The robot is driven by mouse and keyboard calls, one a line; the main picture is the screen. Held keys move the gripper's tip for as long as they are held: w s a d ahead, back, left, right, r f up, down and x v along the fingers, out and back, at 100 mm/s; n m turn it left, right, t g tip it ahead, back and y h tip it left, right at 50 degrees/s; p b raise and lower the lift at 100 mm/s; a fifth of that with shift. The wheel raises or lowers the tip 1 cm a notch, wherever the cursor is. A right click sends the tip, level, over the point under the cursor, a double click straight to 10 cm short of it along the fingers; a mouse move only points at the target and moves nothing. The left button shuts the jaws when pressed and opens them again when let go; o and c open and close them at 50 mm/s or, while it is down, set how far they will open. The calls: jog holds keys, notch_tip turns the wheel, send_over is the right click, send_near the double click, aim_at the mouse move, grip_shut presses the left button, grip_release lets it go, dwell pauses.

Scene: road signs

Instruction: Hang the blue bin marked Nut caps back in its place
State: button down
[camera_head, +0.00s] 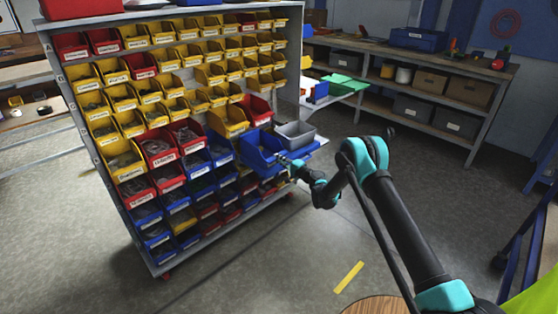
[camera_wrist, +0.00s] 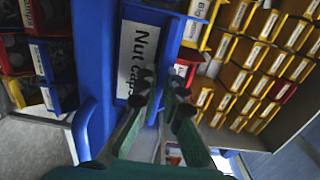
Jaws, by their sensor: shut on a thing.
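The blue bin marked Nut caps (camera_wrist: 139,50) fills the middle of the wrist view, with its white label facing me and turned sideways. In the head view the blue bin (camera_head: 257,149) is at the right part of the rack's front, standing out from the rows and tilted. My gripper (camera_head: 284,160) is at its front; in the wrist view my gripper's fingers (camera_wrist: 162,92) are closed at the bin's front edge, over the label's lower part. The rack (camera_head: 110,17) holds rows of red, yellow and blue bins. The bin's back, and whether it touches the rack, are hidden.
A grey bin (camera_head: 295,133) stands just right of the blue bin. A bare gap (camera_head: 187,78) shows among the upper yellow bins. A workbench with boxes (camera_head: 430,82) is at the back right. A yellow strip (camera_head: 348,277) lies on the otherwise open floor before the rack.

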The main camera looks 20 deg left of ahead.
jog(key=shift+r, duration=1.4)
jog(key=v, duration=1.2)
jog(key=shift+d, duration=0.1)
dwell(1.0)
